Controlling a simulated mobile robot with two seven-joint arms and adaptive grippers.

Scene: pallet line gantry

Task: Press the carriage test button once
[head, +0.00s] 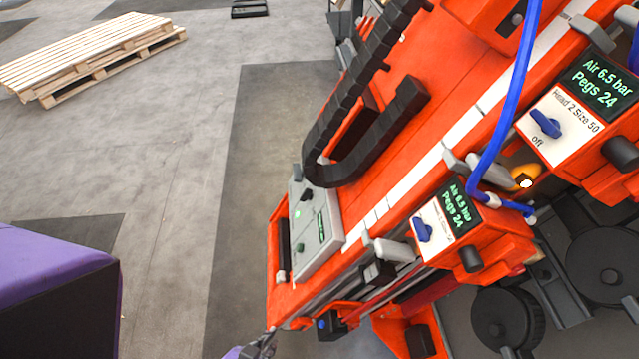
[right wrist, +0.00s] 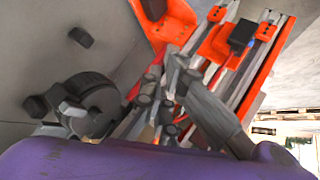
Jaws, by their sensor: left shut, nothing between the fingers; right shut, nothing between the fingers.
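A small black housing with a blue round button (head: 322,325) sits low on the near end of the orange gantry (head: 400,150) in the head view. A grey control panel (head: 314,230) on the gantry carries dark knobs and a green label. I cannot read which control is the carriage test button. My left gripper (head: 268,340) shows at the bottom edge, shut and empty, left of the blue button and apart from it. In the right wrist view my right gripper (right wrist: 172,68) is shut and empty, in front of blurred orange and grey gantry parts.
A wooden pallet (head: 90,55) lies at upper left; the floor between is clear.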

